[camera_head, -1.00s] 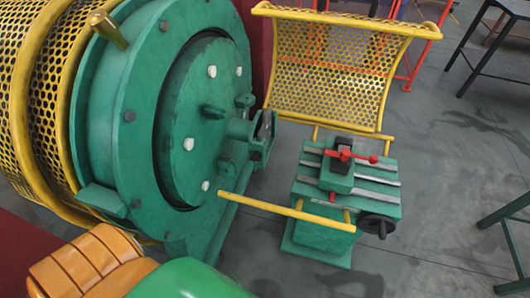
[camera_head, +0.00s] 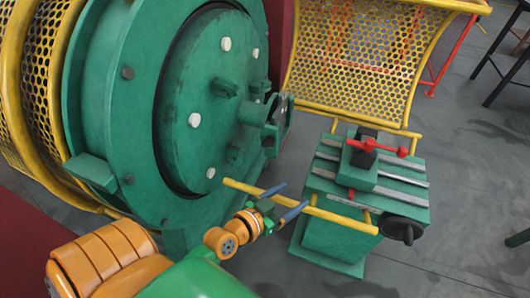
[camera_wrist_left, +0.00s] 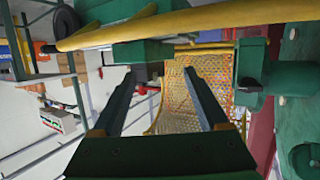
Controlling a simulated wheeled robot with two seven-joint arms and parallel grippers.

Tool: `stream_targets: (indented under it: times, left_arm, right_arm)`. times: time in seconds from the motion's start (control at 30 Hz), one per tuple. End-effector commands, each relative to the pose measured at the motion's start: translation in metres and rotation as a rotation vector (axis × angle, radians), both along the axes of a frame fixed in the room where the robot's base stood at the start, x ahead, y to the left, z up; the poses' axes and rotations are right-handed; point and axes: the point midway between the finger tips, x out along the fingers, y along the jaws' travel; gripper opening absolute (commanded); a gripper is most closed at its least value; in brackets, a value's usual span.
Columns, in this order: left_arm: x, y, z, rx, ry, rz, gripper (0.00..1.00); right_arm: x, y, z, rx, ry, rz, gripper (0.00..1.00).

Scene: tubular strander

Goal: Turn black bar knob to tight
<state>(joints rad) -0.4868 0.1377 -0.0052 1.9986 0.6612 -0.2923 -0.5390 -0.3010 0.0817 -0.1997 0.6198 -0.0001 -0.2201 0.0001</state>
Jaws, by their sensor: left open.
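A black round handwheel (camera_head: 403,229) with a short grip sticks out from the right front side of the green machine stand. I cannot tell for certain which of these is the black bar knob, or whether either is tight. My left gripper (camera_head: 296,194) is open and empty, left of the stand and beside the yellow bar (camera_head: 335,218). In the left wrist view its two fingers (camera_wrist_left: 155,88) are spread apart, with the yellow bar crossing above them. My right gripper is out of view.
The large green drum machine (camera_head: 140,110) fills the left, with a bracket (camera_head: 265,112) sticking out. A yellow perforated guard (camera_head: 365,65) stands behind the stand.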

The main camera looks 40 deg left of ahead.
Motion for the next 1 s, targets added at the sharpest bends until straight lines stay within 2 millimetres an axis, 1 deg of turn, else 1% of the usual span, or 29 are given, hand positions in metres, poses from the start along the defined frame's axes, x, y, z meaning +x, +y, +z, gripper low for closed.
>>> stream_targets:
  times: [0.03,0.07,0.1,0.2,0.3,0.37,0.5,0.6,0.67,0.77,0.97,1.0]
  left_arm:
    - [0.007,0.017,0.007,-0.005,-0.073,0.067,0.77]
    - [0.011,0.030,0.012,-0.006,-0.119,0.117,0.77]
    - [0.014,0.047,0.018,-0.003,-0.174,0.186,0.77]
    - [0.014,0.088,0.028,0.018,-0.270,0.348,0.77]
    - [0.013,0.110,0.031,0.035,-0.309,0.436,0.77]
    - [0.020,0.116,0.032,0.037,-0.318,0.452,0.77]
    - [0.049,0.122,0.032,0.037,-0.319,0.449,0.77]
    - [0.066,0.126,0.031,0.037,-0.318,0.448,0.77]
    - [0.073,0.127,0.031,0.035,-0.316,0.447,0.77]
    - [0.079,0.129,0.031,0.036,-0.315,0.447,0.77]
    - [0.079,0.129,0.032,0.036,-0.314,0.446,0.77]
    - [0.079,0.129,0.032,0.036,-0.314,0.446,0.66]
  right_arm:
    - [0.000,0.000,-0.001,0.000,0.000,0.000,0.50]
    - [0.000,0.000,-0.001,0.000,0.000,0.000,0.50]
    - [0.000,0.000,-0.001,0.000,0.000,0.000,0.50]
    - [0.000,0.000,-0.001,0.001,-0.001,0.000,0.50]
    - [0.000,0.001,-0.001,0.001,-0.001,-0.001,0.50]
    - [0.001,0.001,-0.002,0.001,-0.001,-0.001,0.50]
    - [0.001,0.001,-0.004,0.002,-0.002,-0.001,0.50]
    - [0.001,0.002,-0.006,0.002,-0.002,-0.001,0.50]
    - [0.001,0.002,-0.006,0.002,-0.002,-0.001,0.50]
    - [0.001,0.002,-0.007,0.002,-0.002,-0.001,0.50]
    - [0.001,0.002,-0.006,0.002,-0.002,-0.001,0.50]
    - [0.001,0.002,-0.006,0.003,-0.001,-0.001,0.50]
